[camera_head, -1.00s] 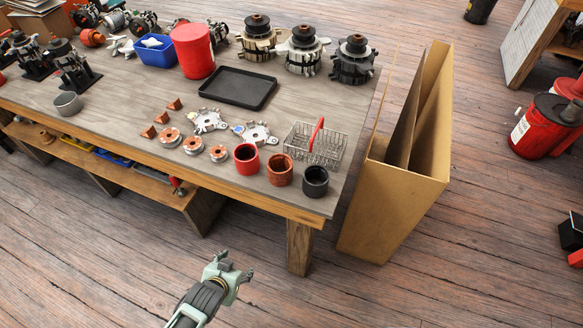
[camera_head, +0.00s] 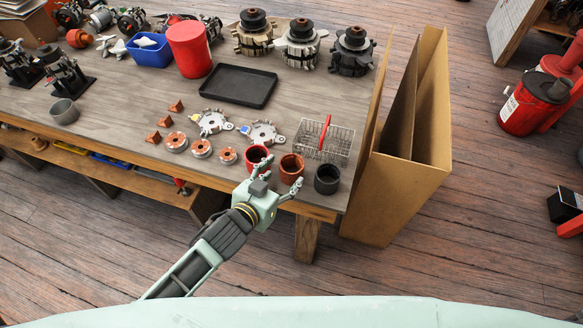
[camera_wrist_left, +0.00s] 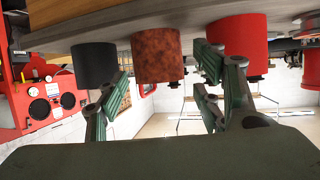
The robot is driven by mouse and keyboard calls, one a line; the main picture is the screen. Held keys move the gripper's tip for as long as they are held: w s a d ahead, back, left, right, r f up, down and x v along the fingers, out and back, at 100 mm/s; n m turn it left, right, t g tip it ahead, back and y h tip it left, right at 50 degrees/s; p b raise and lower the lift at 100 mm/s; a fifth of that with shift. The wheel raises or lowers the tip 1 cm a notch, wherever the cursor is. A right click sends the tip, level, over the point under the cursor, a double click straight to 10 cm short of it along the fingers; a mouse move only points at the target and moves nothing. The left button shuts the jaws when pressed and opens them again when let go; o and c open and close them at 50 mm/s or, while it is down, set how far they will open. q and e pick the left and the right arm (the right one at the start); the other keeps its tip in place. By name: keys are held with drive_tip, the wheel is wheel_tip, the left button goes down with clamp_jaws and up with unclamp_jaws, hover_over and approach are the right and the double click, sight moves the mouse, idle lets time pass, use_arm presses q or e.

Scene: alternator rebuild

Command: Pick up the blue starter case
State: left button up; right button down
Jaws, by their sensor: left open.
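Three small round cases stand in a row at the table's front edge: a red one (camera_head: 256,155), a rust-brown one (camera_head: 291,168) and a black one (camera_head: 327,179). I see no blue case among them. My left gripper (camera_head: 282,176) is open and empty, its fingers reaching toward the rust-brown case. In the left wrist view, which looks upside down, the rust-brown case (camera_wrist_left: 157,55) lies between the open fingers (camera_wrist_left: 163,75). The black case (camera_wrist_left: 95,65) is beyond one finger, and the red case (camera_wrist_left: 240,45) is partly behind the other. My right gripper is not in view.
A wire basket (camera_head: 338,140) with a red handle stands just behind the cases. Silver brackets (camera_head: 263,133) and copper rings (camera_head: 201,148) lie to the left. A black tray (camera_head: 236,86), a blue bin (camera_head: 151,50) and a red canister (camera_head: 189,48) stand farther back. A cardboard box (camera_head: 397,190) adjoins the table's right end.

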sight(292, 166)
use_arm(q)
drive_tip(key=shift+r+p+x, duration=0.2)
drive_tip(key=shift+p+x, duration=0.3)
drive_tip(key=shift+x, duration=2.15)
drive_tip(key=shift+d, duration=0.15)
clamp_jaws()
drive_tip(key=shift+r, duration=0.2)
